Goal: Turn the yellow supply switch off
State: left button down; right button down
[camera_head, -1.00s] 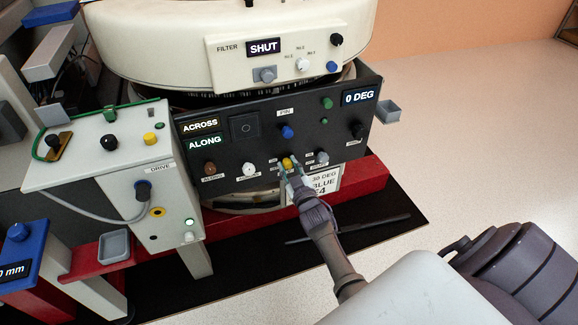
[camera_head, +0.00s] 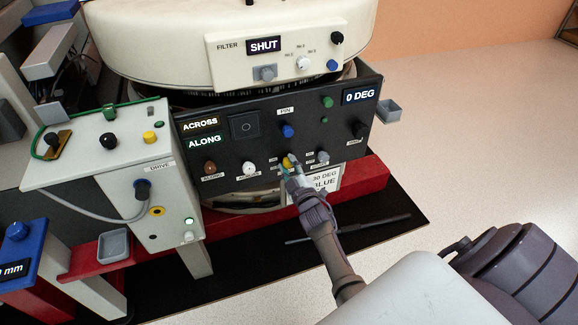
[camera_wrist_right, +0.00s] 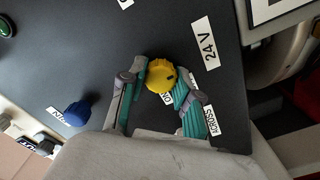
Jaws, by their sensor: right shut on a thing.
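The yellow supply switch (camera_wrist_right: 160,74) is a round ribbed knob with a dark mark on its rim, on the black panel (camera_head: 222,165). A "24 V" label (camera_wrist_right: 206,47) stands beside it in the right wrist view; a smaller label beside the knob is partly hidden by a finger. My right gripper (camera_head: 289,164) has its teal and grey fingers on either side of the knob, shut on it. The fingers partly cover the knob in the head view. My left gripper is not in view.
The black panel also carries a blue knob (camera_head: 287,131), a white knob (camera_head: 249,168), a brown knob (camera_head: 209,167) and a grey knob (camera_head: 322,157) close by. A grey drive box (camera_head: 170,200) with a cable stands to the left. Open floor lies to the right.

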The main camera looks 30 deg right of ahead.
jog(key=shift+f, duration=0.1)
jog(key=c, duration=0.8)
grip_release()
jog(key=shift+s, duration=0.1)
jog(key=v, duration=1.1)
jog(key=shift+s, duration=0.4)
